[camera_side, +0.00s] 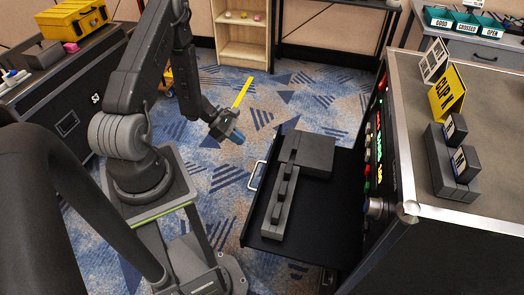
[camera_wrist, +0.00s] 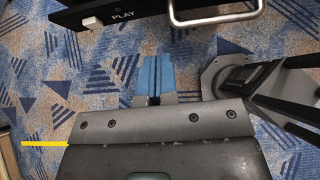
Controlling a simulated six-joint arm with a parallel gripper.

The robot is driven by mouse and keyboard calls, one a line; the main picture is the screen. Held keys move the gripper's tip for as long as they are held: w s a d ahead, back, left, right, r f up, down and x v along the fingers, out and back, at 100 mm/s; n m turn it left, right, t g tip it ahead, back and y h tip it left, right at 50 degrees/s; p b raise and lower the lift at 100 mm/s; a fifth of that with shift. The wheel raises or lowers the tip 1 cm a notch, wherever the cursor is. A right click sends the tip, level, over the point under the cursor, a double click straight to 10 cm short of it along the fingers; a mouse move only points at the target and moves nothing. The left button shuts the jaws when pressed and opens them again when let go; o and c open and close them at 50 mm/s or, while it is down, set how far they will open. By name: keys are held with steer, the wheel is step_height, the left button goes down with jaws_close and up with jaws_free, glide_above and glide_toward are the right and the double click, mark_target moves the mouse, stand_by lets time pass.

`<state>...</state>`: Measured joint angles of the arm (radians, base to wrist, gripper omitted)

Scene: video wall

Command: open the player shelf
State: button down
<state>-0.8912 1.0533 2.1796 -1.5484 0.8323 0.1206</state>
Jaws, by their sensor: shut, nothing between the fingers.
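The black player shelf (camera_side: 288,238) is slid out from the rack on the right, in the side view. A metal handle (camera_side: 257,175) is on its front edge. In the wrist view, the shelf front (camera_wrist: 150,12) bears a "PLAY" label, and the handle (camera_wrist: 215,22) is at the top. My gripper (camera_side: 237,137), with blue fingers, is shut and empty. It is apart from the handle, behind and to its left in the side view. The fingers also show in the wrist view (camera_wrist: 157,75), below the shelf front.
A grey boxy device (camera_side: 313,153) and a long block with several pegs (camera_side: 282,200) lie on the shelf. The rack (camera_side: 470,225) stands right, with battery-like blocks (camera_side: 455,165) and a yellow sign (camera_side: 447,93) on top. Patterned carpet (camera_side: 225,190) lies clear between my base and the shelf.

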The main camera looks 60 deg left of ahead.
mark_target(283, 158)
steer(key=w+d+f, duration=0.3)
steer(key=w+d, duration=0.3)
steer(key=shift+f, duration=0.4)
steer(key=w+d, duration=0.4)
stand_by(0.4)
